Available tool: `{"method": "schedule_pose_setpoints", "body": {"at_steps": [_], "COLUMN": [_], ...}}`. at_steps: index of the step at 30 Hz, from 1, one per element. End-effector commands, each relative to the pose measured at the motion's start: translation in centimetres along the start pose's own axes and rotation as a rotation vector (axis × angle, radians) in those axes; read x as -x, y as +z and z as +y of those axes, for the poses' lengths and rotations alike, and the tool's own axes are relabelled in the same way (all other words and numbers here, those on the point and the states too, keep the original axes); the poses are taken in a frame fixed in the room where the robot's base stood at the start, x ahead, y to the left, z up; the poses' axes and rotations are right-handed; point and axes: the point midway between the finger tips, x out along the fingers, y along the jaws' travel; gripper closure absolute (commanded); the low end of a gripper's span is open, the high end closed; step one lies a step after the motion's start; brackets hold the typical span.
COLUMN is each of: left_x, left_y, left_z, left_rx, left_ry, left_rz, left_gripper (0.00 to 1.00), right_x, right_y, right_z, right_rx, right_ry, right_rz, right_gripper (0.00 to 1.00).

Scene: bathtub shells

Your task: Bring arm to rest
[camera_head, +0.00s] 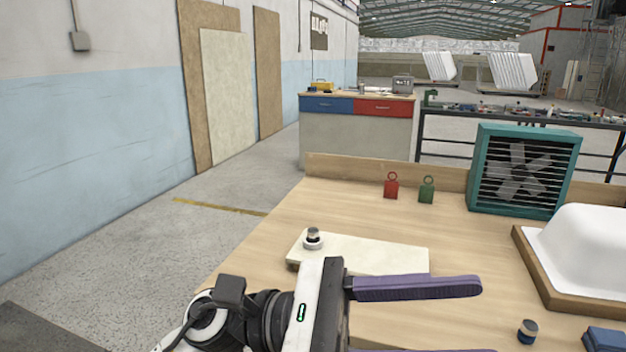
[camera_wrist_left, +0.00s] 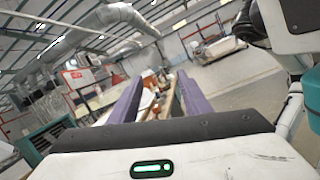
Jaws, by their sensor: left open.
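My left gripper (camera_head: 468,317) comes in from the lower left of the head view. Its two purple fingers are spread wide apart and point right, with nothing between them. The lower finger is mostly cut off by the bottom edge. The gripper hangs above the near part of the wooden workbench (camera_head: 270,245). In the left wrist view the left gripper (camera_wrist_left: 158,88) is also open and empty, with the surroundings tilted behind it. My right gripper is in neither view.
A pale board (camera_head: 385,256) and a small metal-topped item (camera_head: 313,236) lie behind the gripper. Red (camera_head: 391,188) and green (camera_head: 426,190) weights, a teal fan (camera_head: 520,170) and a white tub shell (camera_head: 590,250) stand farther back. A small jar (camera_head: 527,331) sits lower right.

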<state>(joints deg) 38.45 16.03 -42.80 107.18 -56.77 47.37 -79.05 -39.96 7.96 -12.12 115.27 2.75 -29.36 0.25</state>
Motion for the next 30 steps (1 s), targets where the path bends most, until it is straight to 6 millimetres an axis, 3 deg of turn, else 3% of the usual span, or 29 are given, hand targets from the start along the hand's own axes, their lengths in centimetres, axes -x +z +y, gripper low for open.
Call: {"method": "schedule_pose_setpoints", "body": {"at_steps": [2,5,8,11,14,17,21,22,27,30], "left_x": [1.9,6.1,11.7,17.6,22.8,27.1,31.8,32.5,35.0,35.6], "left_y": [0.6,-0.6,-4.0,-9.0,-14.3,-19.4,-25.4,-26.5,-30.4,-31.4], "left_z": [2.6,5.9,8.0,7.9,5.7,1.8,-5.8,-7.6,-17.0,-20.6], "left_rx": [0.311,0.694,1.072,1.414,1.692,1.918,2.153,-2.184,-1.774,-1.626], "left_ry": [0.186,0.406,0.616,0.811,0.981,1.137,1.345,-1.383,-1.221,-1.166], "left_rz": [-0.162,-0.372,-0.604,-0.849,-1.090,-1.336,-1.702,1.778,1.691,1.660], "left_gripper": [0.56,0.56,0.56,0.56,0.56,0.56,0.56,0.56,0.56,0.56], "right_x": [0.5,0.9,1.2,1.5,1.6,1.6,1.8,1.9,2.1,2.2], "right_y": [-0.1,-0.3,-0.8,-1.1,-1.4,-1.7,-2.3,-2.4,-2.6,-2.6], "right_z": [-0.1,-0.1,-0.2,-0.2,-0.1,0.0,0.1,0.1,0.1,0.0], "right_rx": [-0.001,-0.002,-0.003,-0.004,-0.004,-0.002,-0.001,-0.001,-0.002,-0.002], "right_ry": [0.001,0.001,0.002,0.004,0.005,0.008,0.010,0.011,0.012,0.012], "right_rz": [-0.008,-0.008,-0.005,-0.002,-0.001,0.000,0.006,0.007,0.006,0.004], "right_gripper": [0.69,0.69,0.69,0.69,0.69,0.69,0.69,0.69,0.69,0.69]}}
